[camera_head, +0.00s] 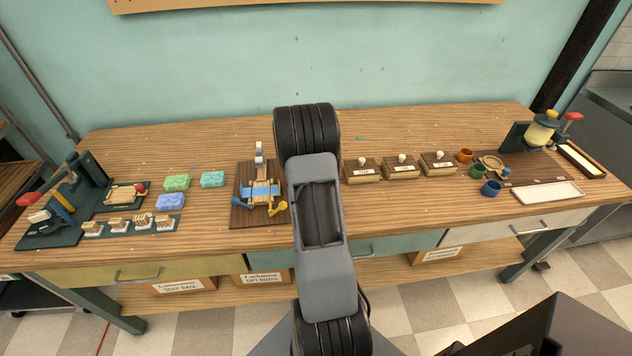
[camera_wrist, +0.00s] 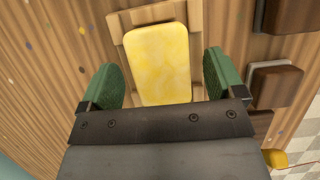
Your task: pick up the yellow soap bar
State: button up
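The yellow soap bar (camera_wrist: 158,60) shows in the wrist view, a pale mottled block with rounded corners. It lies on a light wooden holder (camera_wrist: 123,22) that has raised edges. My gripper (camera_wrist: 162,80) is open, with one green-padded finger to the left of the bar and one to the right. A gap shows between each finger and the bar. The bar's near end is hidden behind the gripper body, and I cannot tell the height of the fingers over it. In the head view my arm covers the middle of the bench, and neither the bar nor the fingers can be seen.
Wooden label boxes with white knobs (camera_head: 402,168) stand right of my arm. A wooden board with a blue-strip fixture (camera_head: 262,190) is close on the left. Green (camera_head: 177,182), teal (camera_head: 212,179) and blue (camera_head: 170,201) bars lie farther left. Cups (camera_head: 491,187) and a white tray (camera_head: 548,193) are at the right.

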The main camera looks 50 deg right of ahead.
jog(key=c, duration=1)
jog(key=shift+r, duration=0.1)
